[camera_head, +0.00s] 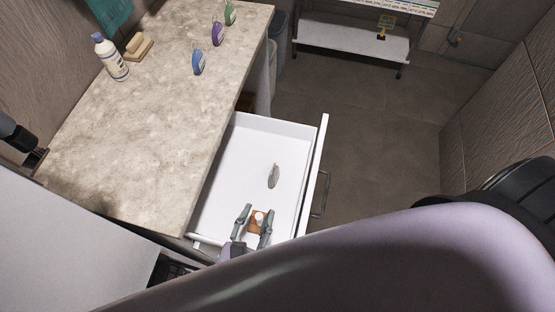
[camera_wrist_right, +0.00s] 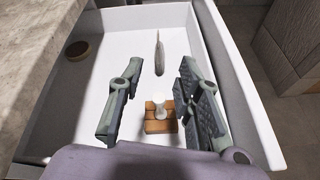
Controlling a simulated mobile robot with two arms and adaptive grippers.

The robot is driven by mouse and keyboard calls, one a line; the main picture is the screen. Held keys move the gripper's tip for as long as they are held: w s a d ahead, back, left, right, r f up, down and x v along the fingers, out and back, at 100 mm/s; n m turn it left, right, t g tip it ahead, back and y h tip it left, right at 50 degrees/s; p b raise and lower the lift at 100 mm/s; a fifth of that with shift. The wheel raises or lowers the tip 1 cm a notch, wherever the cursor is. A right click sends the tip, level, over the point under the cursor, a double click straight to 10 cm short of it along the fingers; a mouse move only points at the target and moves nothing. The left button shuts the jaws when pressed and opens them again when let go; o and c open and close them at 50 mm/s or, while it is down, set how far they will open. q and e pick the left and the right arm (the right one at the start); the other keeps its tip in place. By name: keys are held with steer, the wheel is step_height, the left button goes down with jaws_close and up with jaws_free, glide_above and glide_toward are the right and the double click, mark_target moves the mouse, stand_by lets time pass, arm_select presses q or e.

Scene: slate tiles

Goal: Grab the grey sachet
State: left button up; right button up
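The grey sachet (camera_head: 273,177) is a small, narrow, pointed grey shape inside the open white drawer (camera_head: 250,135). In the right wrist view the sachet (camera_wrist_right: 159,55) appears straight ahead, beyond the fingertips. My right gripper (camera_head: 257,211) is over the near part of the drawer. In its wrist view the right gripper (camera_wrist_right: 162,75) has its two fingers spread wide, with nothing held. The sachet is apart from the fingers. My left gripper cannot be made out in the head view.
A brown block with a white upright piece (camera_wrist_right: 160,116) lies in the drawer, seen between my right fingers. A round brown item (camera_wrist_right: 77,50) sits at the drawer's left side. Drawer walls surround the sachet. The stone counter (camera_head: 150,130) borders the drawer and carries several bottles.

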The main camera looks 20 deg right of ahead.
mark_target(275, 171)
steer(key=x, duration=0.2)
steer(key=shift+w+d+r, duration=0.15)
steer(key=shift+w+d, duration=0.1)
steer(key=shift+w, duration=0.05)
steer(key=p+x, duration=0.2)
steer(key=x, duration=1.2)
steer(key=shift+w+d+r+p, duration=0.1)
steer(key=shift+w+p, duration=0.15)
steer(key=shift+p, duration=0.05)
steer(key=shift+w+d, duration=0.15)
steer(key=shift+w, duration=0.05)
arm_select(q)
steer(key=shift+s+a+r, duration=0.2)
steer(key=shift+s+r, duration=0.1)
steer(key=shift+r, duration=0.35)
steer(key=shift+s+a+r, duration=0.15)
steer(key=shift+s+r, duration=0.15)
steer(key=shift+r, duration=0.3)
steer(key=shift+s, duration=0.1)
arm_select(e)
steer(key=shift+s, duration=0.1)
steer(key=shift+c, duration=0.3)
arm_select(q)
steer(key=shift+a, duration=0.15)
arm_select(e)
jaws_close()
